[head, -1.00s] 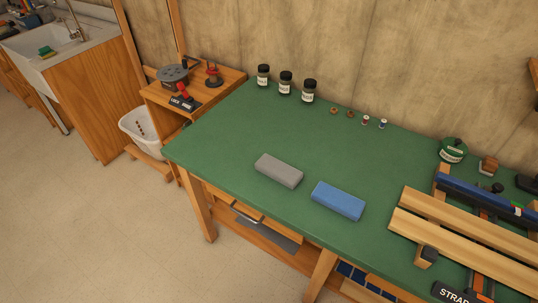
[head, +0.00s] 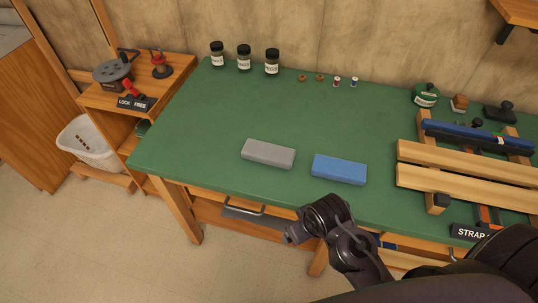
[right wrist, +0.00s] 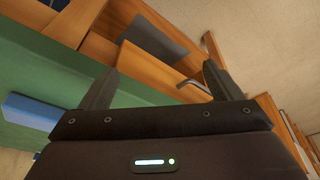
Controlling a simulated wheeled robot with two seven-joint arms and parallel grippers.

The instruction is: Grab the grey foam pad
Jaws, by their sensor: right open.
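The grey foam pad (head: 268,153) lies flat on the green table top (head: 215,115), near its front edge. A blue pad (head: 339,169) lies just to its right with a small gap; it also shows at the left of the right wrist view (right wrist: 30,112). My right arm comes in from the lower right of the head view, in front of the table edge. My right gripper (right wrist: 158,85) is open and empty, its fingers spread before the table's front and a drawer handle. The grey pad does not show in the right wrist view. My left gripper is out of view.
Wooden rails with a blue bar (head: 470,136) fill the table's right side. Three dark jars (head: 244,58) and several small spools stand at the back. A drawer handle (head: 246,211) sticks out below the front edge.

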